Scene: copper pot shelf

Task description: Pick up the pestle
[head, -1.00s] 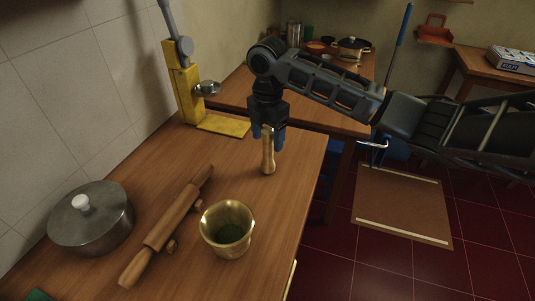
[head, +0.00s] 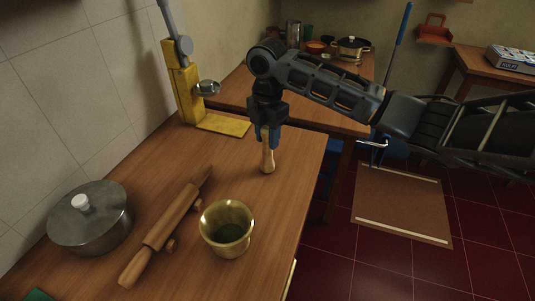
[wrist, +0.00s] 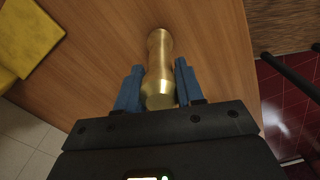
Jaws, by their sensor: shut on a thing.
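The brass pestle (head: 268,158) stands upright, or nearly so, near the right edge of the wooden counter. It also shows in the wrist view (wrist: 159,68) between the blue fingers. My gripper (head: 268,138) points down from above and is shut on the upper part of the pestle. In the wrist view my gripper (wrist: 158,90) has one finger on each side of it. The pestle's lower end is at or very close to the counter; I cannot tell whether it touches. The brass mortar (head: 227,238) stands apart, nearer the front, with something dark green inside.
A rolling pin (head: 165,230) and a lidded metal pot (head: 90,222) lie left of the mortar. A yellow press-like stand (head: 222,125) is behind the pestle to the left. A second table with pots (head: 352,48) stands behind. The counter between pestle and mortar is clear.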

